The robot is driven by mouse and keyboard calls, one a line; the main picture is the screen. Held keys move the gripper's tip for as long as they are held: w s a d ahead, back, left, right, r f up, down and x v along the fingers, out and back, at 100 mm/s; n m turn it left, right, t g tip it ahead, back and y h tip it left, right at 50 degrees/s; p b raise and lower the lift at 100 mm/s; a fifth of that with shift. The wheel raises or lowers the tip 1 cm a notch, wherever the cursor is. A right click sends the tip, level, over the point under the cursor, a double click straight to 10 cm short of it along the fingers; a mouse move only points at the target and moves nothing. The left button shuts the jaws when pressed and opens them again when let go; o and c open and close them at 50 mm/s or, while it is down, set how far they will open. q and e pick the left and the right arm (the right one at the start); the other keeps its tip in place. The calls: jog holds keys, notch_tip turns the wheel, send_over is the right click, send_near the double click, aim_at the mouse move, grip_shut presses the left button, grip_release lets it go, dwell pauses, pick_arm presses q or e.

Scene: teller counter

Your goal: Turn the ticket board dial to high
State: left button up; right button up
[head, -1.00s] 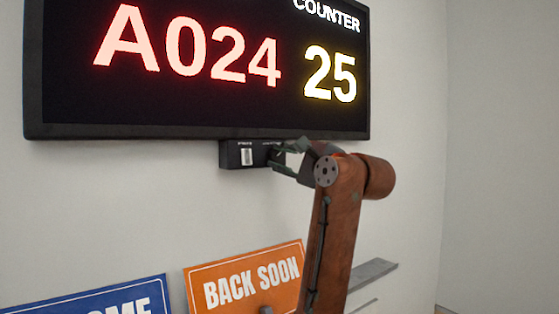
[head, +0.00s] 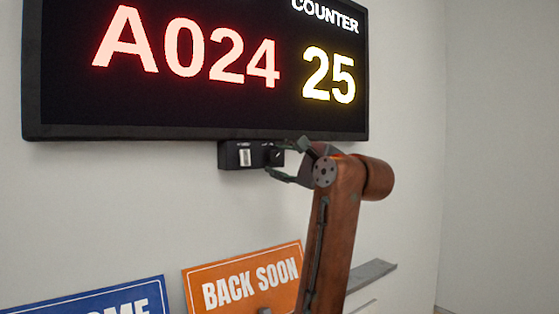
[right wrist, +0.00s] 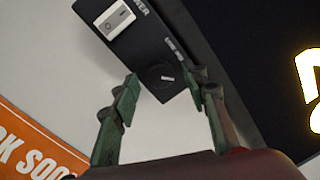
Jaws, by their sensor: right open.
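The ticket board (head: 200,132) hangs on the wall and shows A024 and counter 25. Under its lower edge is a black control box (head: 229,158) with a white rocker switch (head: 245,157) and a round black dial (head: 277,155). In the right wrist view the dial (right wrist: 158,70) bears a short white mark, with small lettering beside it too blurred to read surely. My right gripper (right wrist: 163,84) is open, its green fingers on either side of the dial, with no clear grip on it. In the head view the right gripper (head: 284,161) is at the box's right end. My left gripper is not in view.
An orange BACK SOON sign (head: 243,283) and a blue sign (head: 95,302) stand below, against the wall. A grey ledge (head: 371,272) is at the lower right. The wall between box and signs is clear.

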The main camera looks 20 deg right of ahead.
jog(key=shift+s, duration=0.1)
jog(key=v, duration=1.1)
jog(key=shift+s+d, duration=0.15)
jog(key=shift+s, duration=0.2)
